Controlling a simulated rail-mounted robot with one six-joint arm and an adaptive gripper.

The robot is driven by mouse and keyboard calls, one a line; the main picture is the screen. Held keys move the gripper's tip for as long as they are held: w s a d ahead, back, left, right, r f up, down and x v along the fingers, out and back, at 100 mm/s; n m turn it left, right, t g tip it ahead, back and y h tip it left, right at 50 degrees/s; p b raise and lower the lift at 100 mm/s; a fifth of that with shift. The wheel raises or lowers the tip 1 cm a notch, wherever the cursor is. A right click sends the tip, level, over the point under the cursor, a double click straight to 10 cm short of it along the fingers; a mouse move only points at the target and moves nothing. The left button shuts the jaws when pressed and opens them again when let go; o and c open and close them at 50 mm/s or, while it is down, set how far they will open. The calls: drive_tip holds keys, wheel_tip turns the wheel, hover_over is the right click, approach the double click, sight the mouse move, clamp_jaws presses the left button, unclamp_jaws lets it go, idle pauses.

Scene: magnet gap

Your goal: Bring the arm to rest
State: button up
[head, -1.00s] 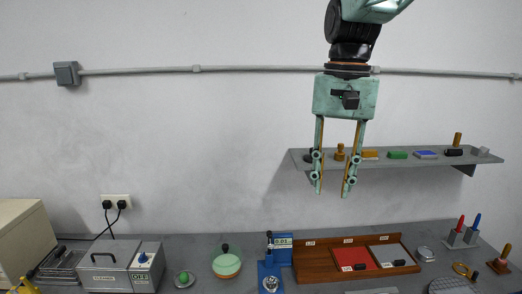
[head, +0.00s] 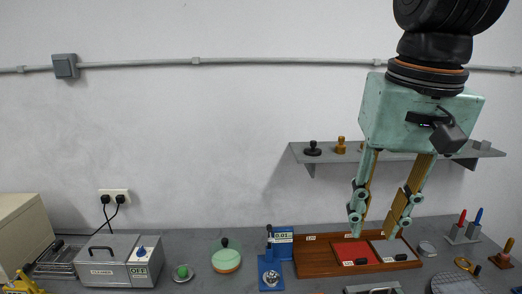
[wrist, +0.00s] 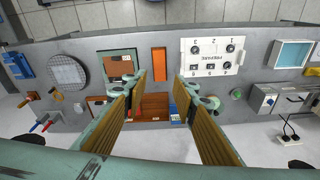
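My gripper (head: 373,230) hangs from my arm in the right half of the head view, pointing down. Its two fingers are apart with nothing between them. In the wrist view, the open fingers of my gripper (wrist: 165,100) spread to either side, with the bench below. In the head view the fingertips overlap the wooden tray (head: 315,264) with its red section (head: 354,250); they look to be above it, though the exact height cannot be told.
A wall shelf (head: 350,156) with stamps runs behind my gripper. A white switch panel (wrist: 212,58) shows in the wrist view. The air on the left is clear.

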drive_tip(key=s+d+f+t+b, duration=0.1)
drive_tip(key=s+f, duration=0.3)
drive_tip(key=s, duration=0.3)
drive_tip(key=s+f+n+t+b, duration=0.1)
drive_tip(key=s+f, duration=0.2)
drive_tip(key=s, duration=0.4)
drive_tip(key=shift+d+f+n, duration=0.3)
drive_tip(key=shift+d+f, duration=0.05)
